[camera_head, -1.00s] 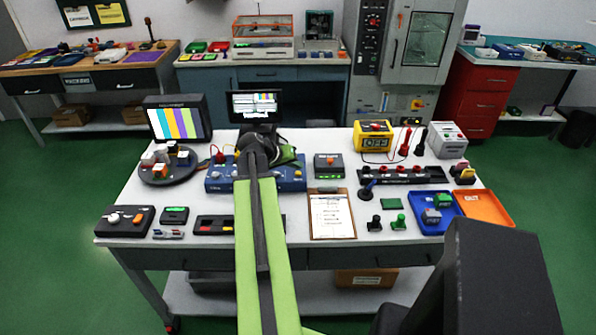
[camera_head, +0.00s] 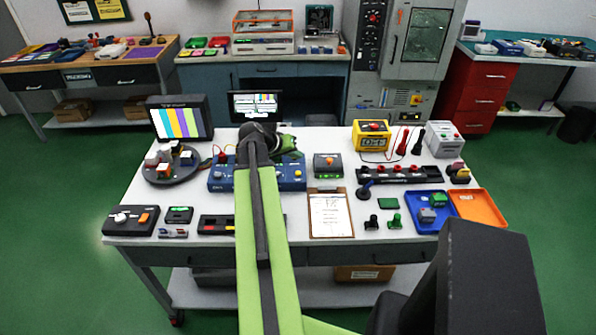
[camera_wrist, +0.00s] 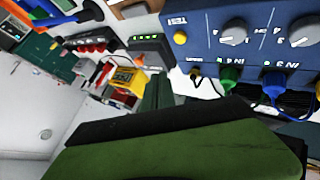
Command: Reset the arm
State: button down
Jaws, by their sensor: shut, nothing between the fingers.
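My gripper (camera_head: 287,147) is shut and empty at the end of my outstretched green arm. It is above the back of the white workbench (camera_head: 285,216), over the blue test box (camera_head: 290,176). In the wrist view my gripper (camera_wrist: 180,140) fills the bottom as green and dark shapes. The blue test box (camera_wrist: 215,45) is close to it there, with knobs and green and blue plugs along its edge. I cannot tell whether they touch. In the head view my arm hides part of the box and bench.
A monitor with colour bars (camera_head: 180,120) and a round tray (camera_head: 160,176) stand at the left. A yellow meter (camera_head: 371,136), a clipboard (camera_head: 331,214), a blue tray (camera_head: 425,222) and an orange tray (camera_head: 480,208) are at the right. Green floor surrounds the bench.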

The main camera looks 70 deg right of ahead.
dwell(0.3)
jog(key=w+a+n, duration=0.1)
jog(key=w+a, duration=0.1)
jog(key=w, duration=0.2)
jog(key=w+a+t, duration=0.1)
jog(key=w+a, duration=0.1)
jog(key=w, duration=0.3)
jog(key=w+a+n+t, duration=0.1)
jog(key=w+a, duration=0.1)
jog(key=w, duration=0.3)
jog(key=shift+a+n+h, duration=0.3)
jog(key=shift+h, duration=0.1)
jog(key=w+a+f+n+t+y, duration=0.2)
jog(key=w+a+n+t, duration=0.25)
jog(key=w+a, duration=1.65)
jog(key=w+a+f+n+y, duration=0.2)
jog(key=a, duration=1.4)
jog(key=s+a+f+n+g+y, duration=0.1)
jog(key=s+a+n+y, duration=0.1)
jog(key=a, duration=0.9)
jog(key=s+a+f+n+g+y, duration=0.1)
jog(key=s+a+f+n+y, duration=0.1)
jog(key=a, duration=0.9)
jog(key=shift+s+n+y, duration=0.5)
jog(key=shift+s+n, duration=0.15)
jog(key=shift+s, duration=0.4)
